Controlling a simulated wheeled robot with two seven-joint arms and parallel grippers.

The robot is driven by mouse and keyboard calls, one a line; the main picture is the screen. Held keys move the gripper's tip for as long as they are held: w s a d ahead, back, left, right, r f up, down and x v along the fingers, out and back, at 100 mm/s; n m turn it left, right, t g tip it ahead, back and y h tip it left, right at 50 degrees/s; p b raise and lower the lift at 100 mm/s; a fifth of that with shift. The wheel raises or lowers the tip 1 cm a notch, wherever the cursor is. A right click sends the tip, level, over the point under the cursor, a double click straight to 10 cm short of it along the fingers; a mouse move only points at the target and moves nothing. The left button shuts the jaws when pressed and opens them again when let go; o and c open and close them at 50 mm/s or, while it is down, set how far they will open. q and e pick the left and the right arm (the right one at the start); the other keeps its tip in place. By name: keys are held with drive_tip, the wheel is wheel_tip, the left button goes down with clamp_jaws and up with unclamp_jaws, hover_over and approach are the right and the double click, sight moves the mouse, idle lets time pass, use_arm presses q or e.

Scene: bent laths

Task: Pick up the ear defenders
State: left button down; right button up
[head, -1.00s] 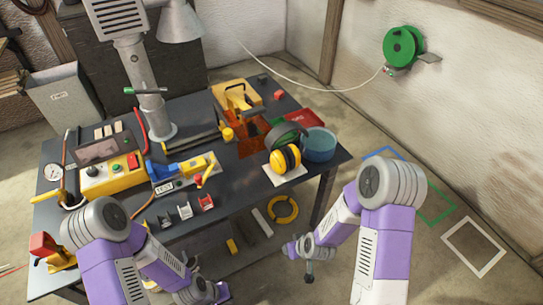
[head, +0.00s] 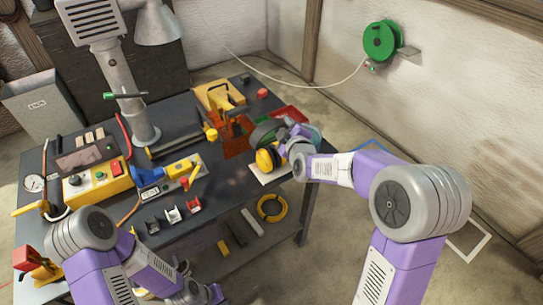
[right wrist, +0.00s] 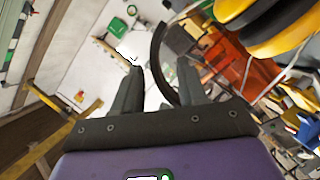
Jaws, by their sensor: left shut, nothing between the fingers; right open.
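The ear defenders (head: 267,159) have yellow cups and a dark headband. They sit on a pale pad (head: 272,174) near the right end of the bench. In the head view my right gripper (head: 284,129) is at their headband and partly hides it. In the right wrist view a yellow cup (right wrist: 262,28) fills the top right. The dark headband (right wrist: 157,62) curves between the spread fingers of the right gripper (right wrist: 160,78); I cannot tell whether it touches them. My left gripper (head: 214,293) is low at the bottom edge, shut and empty, its fingertips hardly visible.
An orange-red tray (head: 235,140) and a yellow clamp-like tool (head: 218,97) lie to the left on the bench (head: 215,188). A yellow ring (head: 272,208) lies on the lower shelf.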

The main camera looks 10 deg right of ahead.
drive_tip(key=shift+x, duration=1.4)
drive_tip(key=shift+c, duration=0.3)
clamp_jaws()
